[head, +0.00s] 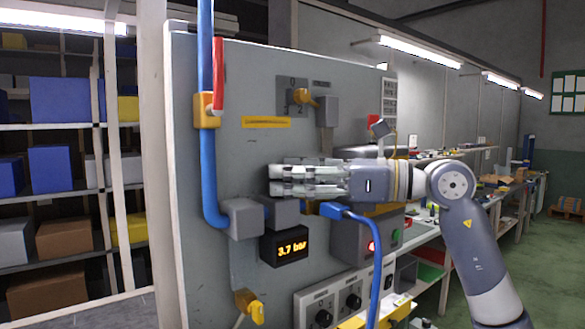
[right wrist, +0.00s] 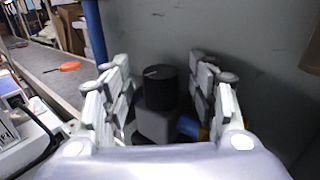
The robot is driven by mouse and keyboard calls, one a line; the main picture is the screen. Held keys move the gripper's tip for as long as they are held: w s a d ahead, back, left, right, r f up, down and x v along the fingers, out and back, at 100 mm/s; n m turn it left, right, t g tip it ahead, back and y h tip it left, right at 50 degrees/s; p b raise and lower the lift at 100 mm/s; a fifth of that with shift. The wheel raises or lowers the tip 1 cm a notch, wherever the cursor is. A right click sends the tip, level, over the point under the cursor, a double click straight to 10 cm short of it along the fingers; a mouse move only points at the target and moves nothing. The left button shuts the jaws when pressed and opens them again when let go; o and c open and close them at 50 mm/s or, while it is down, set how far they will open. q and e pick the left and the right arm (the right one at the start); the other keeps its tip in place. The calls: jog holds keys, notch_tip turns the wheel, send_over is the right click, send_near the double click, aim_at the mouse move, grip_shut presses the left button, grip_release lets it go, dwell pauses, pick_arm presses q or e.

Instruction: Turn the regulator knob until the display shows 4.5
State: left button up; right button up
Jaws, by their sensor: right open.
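The display (head: 291,249) on the panel reads 3.7 bar in yellow digits. Above it is the grey regulator body (head: 284,212), joined to the blue pipe. My right gripper (head: 272,180) is over the top of the regulator and hides the knob in the head view. In the right wrist view, the black regulator knob (right wrist: 160,88) with a pale pointer mark stands between the open fingers. Gaps show on both sides of the knob. Its grey body (right wrist: 160,126) is below it. My left gripper is not in view.
The blue pipe (head: 210,165) runs down the panel (head: 235,80) at left. A blue hose (head: 377,265) hangs below my right gripper. A control box (head: 360,238) with red and green buttons and a knob panel (head: 333,305) are close by.

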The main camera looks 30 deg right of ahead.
jog(key=shift+w+a, duration=0.1)
jog(key=shift+w, duration=0.05)
jog(key=c, duration=1.1)
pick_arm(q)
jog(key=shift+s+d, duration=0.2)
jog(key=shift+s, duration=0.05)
pick_arm(e)
jog(key=shift+o, duration=0.2)
jog(key=shift+m+t+h, duration=0.3)
jog(key=shift+h, duration=0.1)
jog(key=shift+s+a+m+t+h, duration=0.15)
jog(key=shift+s+m+t+h, duration=0.05)
jog(key=shift+m+t+h, duration=0.45)
jog(key=shift+s+a+r+m+t+h, duration=0.1)
jog(key=shift+a+m+t+h, duration=0.1)
jog(key=shift+m+t+h, duration=0.6)
jog(key=h, duration=0.1)
jog(key=m+h, duration=0.2)
jog(key=shift+a+t+h+p, duration=0.25)
jog(key=shift+t+h+p, duration=0.1)
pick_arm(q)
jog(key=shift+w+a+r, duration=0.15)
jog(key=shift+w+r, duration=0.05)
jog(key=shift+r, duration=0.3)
pick_arm(e)
jog(key=shift+a+m+t+h, duration=0.15)
jog(key=shift+m+t+h, duration=0.25)
jog(key=shift+m+h, duration=1.05)
jog(key=shift+h, duration=0.55)
